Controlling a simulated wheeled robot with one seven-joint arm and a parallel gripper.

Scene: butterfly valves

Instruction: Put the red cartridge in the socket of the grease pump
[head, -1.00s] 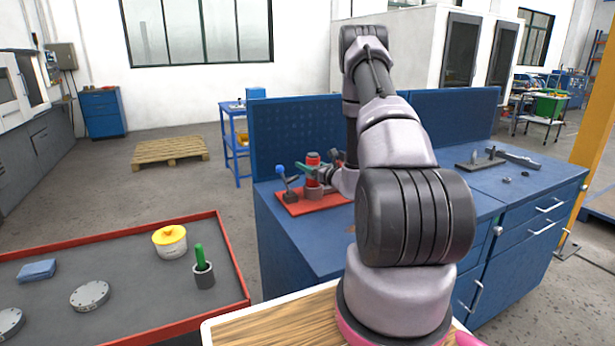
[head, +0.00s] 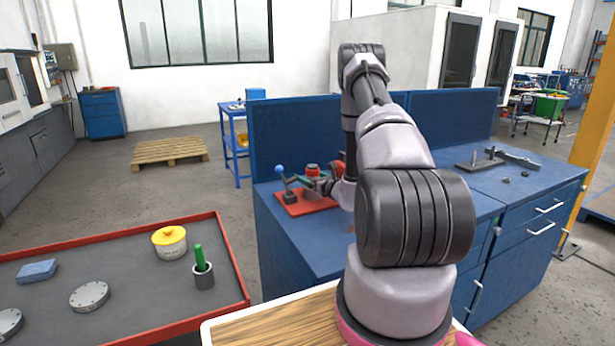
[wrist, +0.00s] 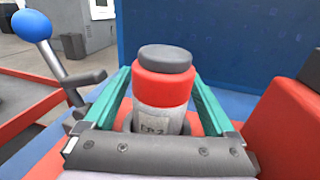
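The red cartridge (wrist: 165,82) has a dark grey cap, a broad red band and a pale label. In the wrist view it is upright between the teal fingers of my gripper (wrist: 162,75). The fingers close on its sides. In the head view the cartridge's red top (head: 312,169) shows above my gripper (head: 306,182), at the grease pump. The pump has a red base plate (head: 290,209) and a blue-knobbed lever, whose ball (wrist: 32,25) is at upper left in the wrist view. The cartridge's lower end and most of the socket are hidden by my gripper.
A red block (wrist: 285,125) stands close on the right in the wrist view. The blue bench (head: 300,240) has a back panel behind the pump. Metal parts (head: 480,162) lie farther right. A red-rimmed tray table (head: 130,290) at left holds a yellow-lidded pot (head: 170,243) and a green-handled item (head: 200,258).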

